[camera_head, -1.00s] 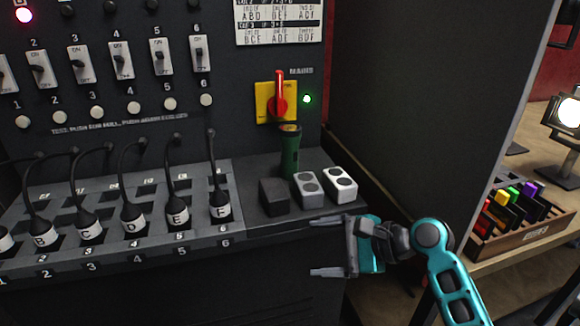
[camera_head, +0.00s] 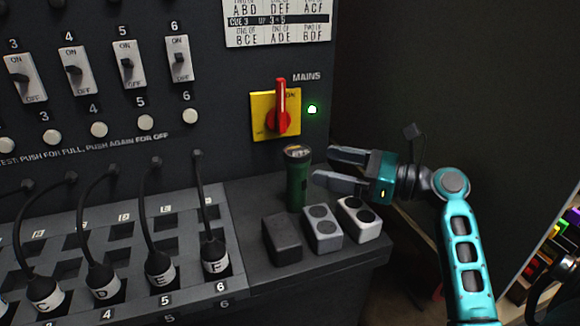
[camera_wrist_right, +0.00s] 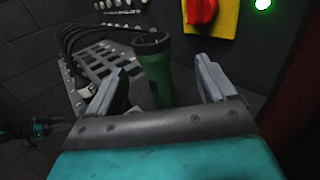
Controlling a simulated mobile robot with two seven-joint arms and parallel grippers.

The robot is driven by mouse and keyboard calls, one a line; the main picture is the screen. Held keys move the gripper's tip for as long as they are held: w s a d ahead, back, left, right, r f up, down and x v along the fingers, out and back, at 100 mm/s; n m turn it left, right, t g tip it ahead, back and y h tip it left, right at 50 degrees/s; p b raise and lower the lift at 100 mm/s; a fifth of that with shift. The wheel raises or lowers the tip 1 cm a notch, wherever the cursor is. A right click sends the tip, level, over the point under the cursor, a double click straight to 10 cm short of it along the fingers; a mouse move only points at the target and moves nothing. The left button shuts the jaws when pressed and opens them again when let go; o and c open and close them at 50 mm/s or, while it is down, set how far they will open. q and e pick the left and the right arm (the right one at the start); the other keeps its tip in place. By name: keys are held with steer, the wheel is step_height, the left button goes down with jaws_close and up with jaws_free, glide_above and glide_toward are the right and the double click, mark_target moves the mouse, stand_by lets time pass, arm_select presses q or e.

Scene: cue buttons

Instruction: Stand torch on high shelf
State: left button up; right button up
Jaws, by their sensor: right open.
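The green torch (camera_head: 297,180) stands upright on the dark ledge (camera_head: 350,258), its dark head at the top. My right gripper (camera_head: 322,166) is open just to the right of the torch, its fingers pointing left toward it. In the right wrist view, the torch (camera_wrist_right: 155,70) shows beyond and between the two open fingers (camera_wrist_right: 165,85), and nothing is gripped. The lower part of the torch is partly hidden there. My left gripper is not recognisable in the head view. No high shelf can be made out.
A black block (camera_head: 282,240), a grey block (camera_head: 323,229) and a white block (camera_head: 359,219) sit in front of the torch. A red mains handle (camera_head: 280,105) on a yellow plate is above it. Cables with lettered plugs (camera_head: 214,257) stand to the left.

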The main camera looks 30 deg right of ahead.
mark_target(298, 150)
steer(key=x, duration=0.6)
steer(key=shift+s+a+r, duration=0.15)
steer(key=shift+a+r, duration=0.15)
steer(key=shift+a, duration=0.15)
steer(key=shift+w+a, duration=0.2)
steer(key=shift+w, duration=0.1)
arm_select(q)
steer(key=shift+s+a+f, duration=0.1)
steer(key=shift+s, duration=0.55)
arm_select(e)
steer(key=c, duration=1.3)
steer(key=shift+r+p, duration=0.35)
steer(key=shift+r, duration=0.1)
steer(key=shift+c, duration=0.2)
arm_select(q)
steer(key=shift+w+r+p, duration=0.2)
steer(key=shift+r+p, duration=0.4)
steer(key=shift+r, duration=0.2)
arm_select(e)
step_height(298, 150, up, 19)
